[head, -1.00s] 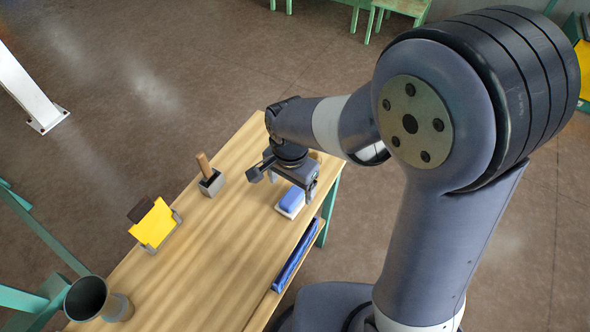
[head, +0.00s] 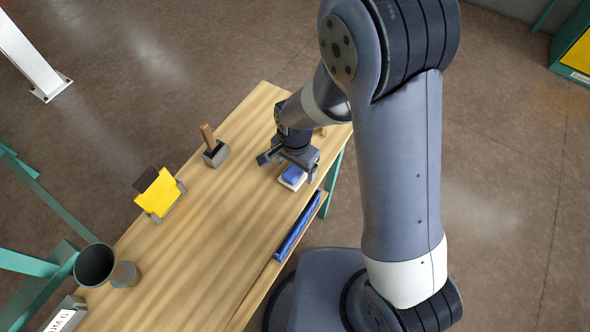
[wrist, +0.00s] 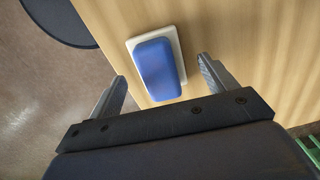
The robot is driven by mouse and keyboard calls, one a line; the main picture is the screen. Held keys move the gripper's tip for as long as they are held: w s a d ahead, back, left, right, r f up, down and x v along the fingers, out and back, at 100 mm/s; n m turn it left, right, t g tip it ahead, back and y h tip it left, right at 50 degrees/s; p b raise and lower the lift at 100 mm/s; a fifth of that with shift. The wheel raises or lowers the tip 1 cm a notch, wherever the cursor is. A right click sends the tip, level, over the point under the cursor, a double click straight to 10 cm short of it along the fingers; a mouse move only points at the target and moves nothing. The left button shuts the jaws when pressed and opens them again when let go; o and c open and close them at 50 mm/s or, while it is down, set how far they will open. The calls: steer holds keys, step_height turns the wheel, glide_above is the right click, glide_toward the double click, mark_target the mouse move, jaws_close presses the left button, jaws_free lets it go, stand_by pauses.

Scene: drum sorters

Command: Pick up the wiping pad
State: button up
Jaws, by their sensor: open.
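The wiping pad (wrist: 160,70) is a blue rounded block lying on a pale, thin base (wrist: 131,44) on the wooden table. In the head view the pad (head: 294,174) sits near the table's right edge, partly covered by my gripper. My gripper (head: 288,170) points down over the table at the pad. In the wrist view my gripper (wrist: 162,78) is open, with one finger on each side of the pad's near end and nothing between them touching it visibly. The exact height above the pad is hard to tell.
On the wooden table (head: 200,250) stand a wooden-handled tool in a grey block (head: 215,150), a yellow card in a holder (head: 158,194) and a dark cup (head: 96,265). A blue bar (head: 298,226) lies along the right edge. The table's middle is clear.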

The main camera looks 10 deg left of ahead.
steer(key=shift+f, duration=1.05)
steer(key=shift+c, duration=0.2)
steer(key=c, duration=1.1)
